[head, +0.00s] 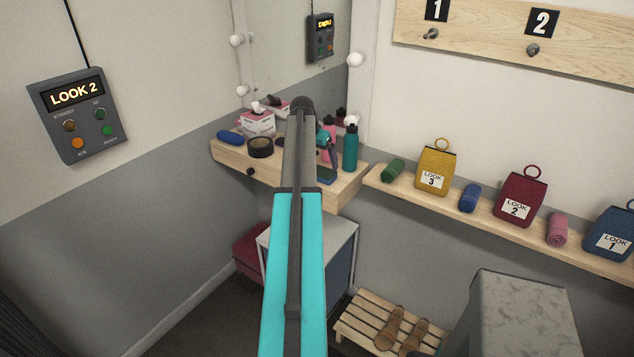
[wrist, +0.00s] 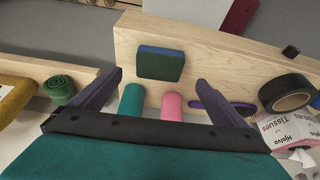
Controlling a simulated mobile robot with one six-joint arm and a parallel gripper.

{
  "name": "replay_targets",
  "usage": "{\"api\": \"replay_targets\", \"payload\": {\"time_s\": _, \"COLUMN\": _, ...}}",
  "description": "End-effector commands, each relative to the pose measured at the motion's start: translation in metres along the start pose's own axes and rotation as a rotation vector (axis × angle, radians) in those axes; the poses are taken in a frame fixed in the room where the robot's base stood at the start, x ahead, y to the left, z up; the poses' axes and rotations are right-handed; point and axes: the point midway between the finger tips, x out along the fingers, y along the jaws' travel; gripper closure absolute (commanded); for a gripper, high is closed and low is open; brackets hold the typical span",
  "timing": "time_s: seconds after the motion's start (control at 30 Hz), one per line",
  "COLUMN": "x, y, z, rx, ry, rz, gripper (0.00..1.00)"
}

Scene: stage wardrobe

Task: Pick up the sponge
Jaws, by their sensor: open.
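The sponge (wrist: 161,65) is a small block with a green face and a blue edge, lying on the pale wooden shelf (wrist: 205,60) in the wrist view. In the head view the sponge (head: 326,176) shows near the shelf's front edge, partly hidden by my arm. My gripper (wrist: 160,77) is open and empty. Its two dark fingers spread to either side of the sponge in the picture, with the sponge apart from both. In the head view my gripper (head: 331,153) is above the shelf, mostly behind my arm.
A teal bottle (wrist: 132,101), a pink bottle (wrist: 172,106) and a brush (wrist: 228,107) lie close to the sponge in the wrist picture. A green roll (head: 392,170) sits on the adjoining shelf.

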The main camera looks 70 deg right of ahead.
Motion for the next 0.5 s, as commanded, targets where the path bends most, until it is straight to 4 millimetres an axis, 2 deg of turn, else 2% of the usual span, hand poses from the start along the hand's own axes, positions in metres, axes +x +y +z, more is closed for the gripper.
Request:
{"api": "replay_targets", "payload": {"time_s": 0.2, "x": 0.015, "y": 0.0, "z": 0.0, "rx": 0.0, "ry": 0.0, "rz": 0.0, "gripper": 0.04}}
{"api": "replay_targets", "payload": {"time_s": 0.5, "x": 0.017, "y": 0.0, "z": 0.0, "rx": 0.0, "ry": 0.0, "rz": 0.0, "gripper": 0.04}}
